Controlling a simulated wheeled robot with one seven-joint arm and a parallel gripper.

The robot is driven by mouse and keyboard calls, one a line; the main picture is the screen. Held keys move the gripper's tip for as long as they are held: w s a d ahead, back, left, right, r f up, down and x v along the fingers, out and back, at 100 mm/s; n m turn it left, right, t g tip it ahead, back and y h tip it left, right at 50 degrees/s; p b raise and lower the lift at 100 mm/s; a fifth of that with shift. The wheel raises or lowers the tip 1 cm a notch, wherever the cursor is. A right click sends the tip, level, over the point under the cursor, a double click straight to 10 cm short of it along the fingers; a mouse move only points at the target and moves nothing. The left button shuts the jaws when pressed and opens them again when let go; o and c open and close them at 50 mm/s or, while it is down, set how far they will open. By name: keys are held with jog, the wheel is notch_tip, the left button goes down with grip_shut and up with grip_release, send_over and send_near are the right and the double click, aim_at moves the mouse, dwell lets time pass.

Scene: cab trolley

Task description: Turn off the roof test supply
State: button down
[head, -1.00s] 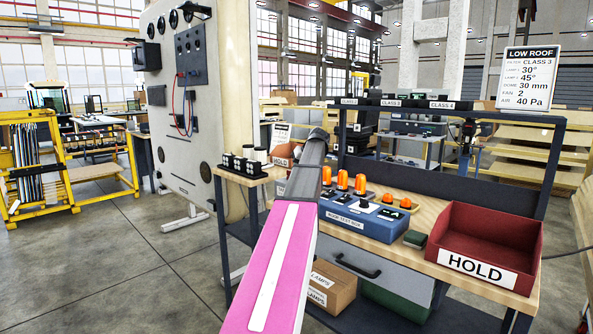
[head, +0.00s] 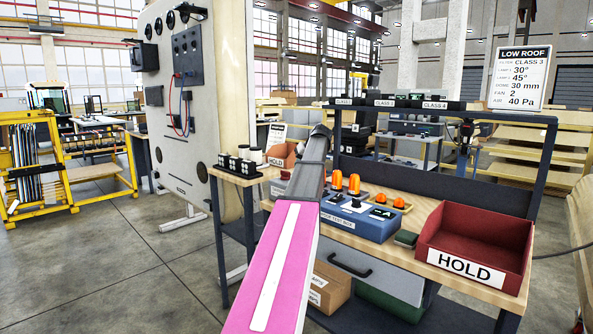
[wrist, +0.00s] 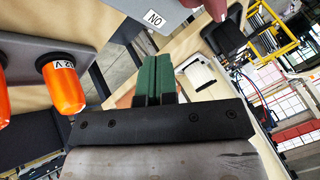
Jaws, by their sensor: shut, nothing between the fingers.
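The blue roof test box (head: 371,228) stands on the wooden bench in the head view, its left end hidden behind my arm. Dark knobs and small displays show on its top. My gripper is hidden behind my arm in the head view. In the wrist view my gripper (wrist: 157,80) shows its green fingers together with nothing between them. Beyond the fingertips is a grey panel (wrist: 125,12) with an upside-down ON label (wrist: 154,18). A red part (wrist: 214,8) shows at the panel's edge. Whether the fingers touch anything cannot be told.
Orange lamps (head: 354,184) stand at the box; one labelled 12 V (wrist: 64,84) is left of the fingers in the wrist view. A red HOLD bin (head: 474,238) is on the bench's right. Dark cylinders (head: 238,162) stand at left. A LOW ROOF sign (head: 520,78) stands behind.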

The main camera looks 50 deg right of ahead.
jog(key=s+d+r, duration=0.2)
jog(key=d+r, duration=0.2)
jog(key=r, duration=0.2)
jog(key=shift+s+r, duration=0.35)
jog(key=shift+s, duration=0.05)
